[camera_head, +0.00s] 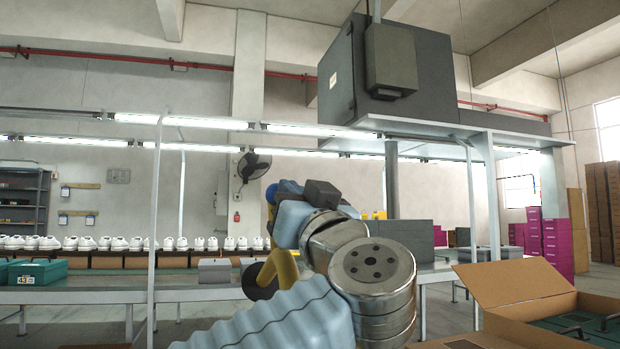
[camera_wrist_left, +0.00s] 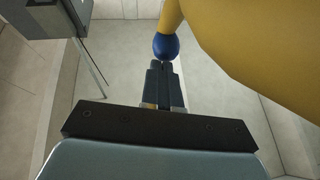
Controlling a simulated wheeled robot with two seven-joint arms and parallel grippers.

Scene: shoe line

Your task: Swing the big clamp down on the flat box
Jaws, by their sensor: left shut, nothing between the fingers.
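The big clamp (camera_head: 282,266) is a thick yellow arm, partly hidden behind my left arm in the head view. It has a blue ball (camera_head: 271,193) at its upper end and a black disc (camera_head: 262,280) low beside it. In the left wrist view the yellow arm (camera_wrist_left: 245,45) fills the upper right, with the blue ball (camera_wrist_left: 166,46) at its end. My left gripper (camera_wrist_left: 165,68) is shut and empty, its tips just below the ball; I cannot tell whether they touch. I cannot tell which box is the flat box. My right gripper is not in view.
A grey box (camera_head: 214,271) sits on the bench left of the clamp. A green box (camera_head: 37,272) marked 43 is further left. White shoes (camera_head: 118,243) line a rack behind. An open carton (camera_head: 512,284) stands at the right. A large grey machine (camera_head: 343,75) is overhead.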

